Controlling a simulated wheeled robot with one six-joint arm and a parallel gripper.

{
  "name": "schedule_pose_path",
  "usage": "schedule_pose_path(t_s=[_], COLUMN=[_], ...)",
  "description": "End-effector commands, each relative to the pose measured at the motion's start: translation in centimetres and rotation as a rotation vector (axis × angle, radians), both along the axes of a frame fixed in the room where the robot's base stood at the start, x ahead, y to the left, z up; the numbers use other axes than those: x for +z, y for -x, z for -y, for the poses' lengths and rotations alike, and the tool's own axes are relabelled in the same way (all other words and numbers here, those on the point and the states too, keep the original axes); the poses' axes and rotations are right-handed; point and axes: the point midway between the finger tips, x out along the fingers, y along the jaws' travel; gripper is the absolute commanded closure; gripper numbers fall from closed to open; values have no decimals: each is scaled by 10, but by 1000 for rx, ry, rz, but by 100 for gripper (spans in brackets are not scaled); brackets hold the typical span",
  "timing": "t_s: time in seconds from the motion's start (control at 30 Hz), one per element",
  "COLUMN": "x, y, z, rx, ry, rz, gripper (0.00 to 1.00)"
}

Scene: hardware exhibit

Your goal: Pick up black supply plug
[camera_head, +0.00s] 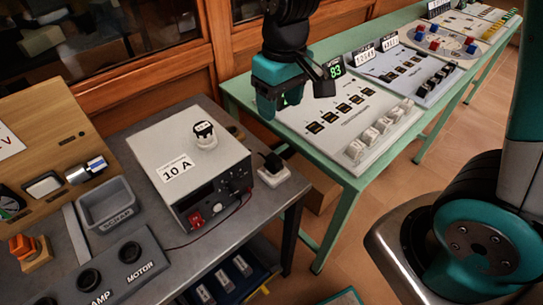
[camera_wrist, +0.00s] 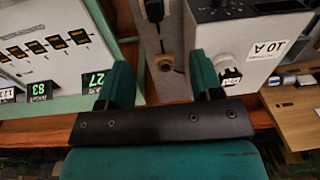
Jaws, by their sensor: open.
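The black supply plug (camera_head: 272,162) sits in a white socket block (camera_head: 276,175) on the grey table, just right of the 10 A box. In the wrist view a black piece that looks like the plug (camera_wrist: 154,10) shows at the top edge, partly cut off. My gripper (camera_head: 283,104) is up above the gap between the grey table and the green table, beyond the plug and apart from it. In the wrist view its two teal fingers (camera_wrist: 160,72) stand wide apart with nothing held between them.
The 10 A box (camera_head: 190,155), with a round white-and-black piece on top, stands left of the plug. A green table (camera_head: 340,172) with switch panels lies to the right. A brown round fitting (camera_wrist: 164,63) is near the grey table's back edge. A scrap tray (camera_head: 105,205) is further left.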

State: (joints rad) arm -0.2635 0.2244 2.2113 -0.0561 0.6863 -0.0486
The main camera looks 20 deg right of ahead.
Motion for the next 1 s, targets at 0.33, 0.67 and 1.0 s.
schedule_pose_path(t_s=[0.33,0.67,1.0], x=[-57,-122,-151], y=[-17,-17,-20], z=[10,10,4], rx=[-33,-34,-32], ry=[50,48,48], rz=[-15,-11,-12], gripper=[40,40,40])
